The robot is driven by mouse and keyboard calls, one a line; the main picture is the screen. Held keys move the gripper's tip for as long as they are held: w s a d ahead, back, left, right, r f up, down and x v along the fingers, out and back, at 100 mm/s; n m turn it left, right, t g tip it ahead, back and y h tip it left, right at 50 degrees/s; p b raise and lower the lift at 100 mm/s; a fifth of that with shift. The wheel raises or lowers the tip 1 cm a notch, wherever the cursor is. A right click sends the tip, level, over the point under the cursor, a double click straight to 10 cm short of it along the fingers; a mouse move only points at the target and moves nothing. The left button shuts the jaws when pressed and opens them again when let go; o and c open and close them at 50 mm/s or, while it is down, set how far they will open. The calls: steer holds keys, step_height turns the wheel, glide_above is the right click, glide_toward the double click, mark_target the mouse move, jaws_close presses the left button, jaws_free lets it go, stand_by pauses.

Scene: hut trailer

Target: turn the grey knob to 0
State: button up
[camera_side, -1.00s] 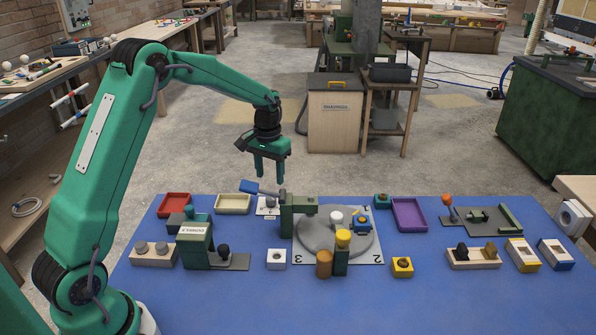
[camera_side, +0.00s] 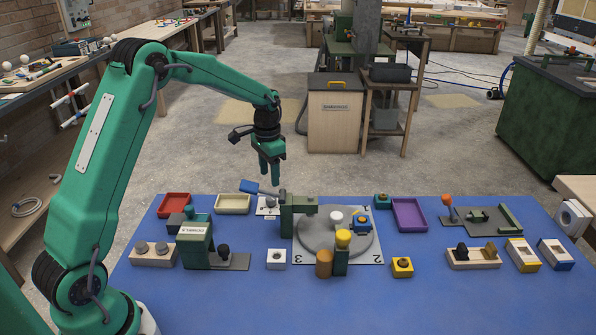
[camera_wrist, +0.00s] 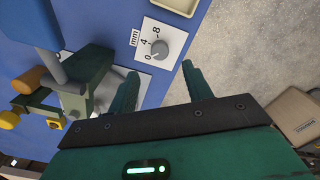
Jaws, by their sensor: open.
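The grey knob (camera_wrist: 160,48) sits on a white plate (camera_wrist: 146,32) marked "mm", 0, 4 and 8 in the wrist view. Which mark the knob points at is too small to tell surely. In the side view the plate (camera_side: 268,211) lies at the back of the blue table, with the knob (camera_side: 270,202) small on it. My gripper (camera_side: 270,175) hangs above the plate, fingers downward, open and empty. In the wrist view my gripper (camera_wrist: 162,72) has its two fingertips apart, with the knob showing between and beyond them. Nothing touches the knob.
A blue-handled lever (camera_side: 250,187) on a green stand (camera_side: 297,205) is close beside the plate. A cream tray (camera_side: 233,204) is to the plate's left. A grey turntable (camera_side: 325,240) lies to the right. The blue table's front (camera_side: 300,300) is clear.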

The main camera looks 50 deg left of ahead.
mark_target(270, 198)
steer(key=m, duration=0.6)
steer(key=shift+f, duration=0.1)
steer(key=shift+f, duration=0.1)
steer(key=shift+f, duration=3.8)
steer(key=c, duration=1)
steer(key=shift+n, duration=1.4)
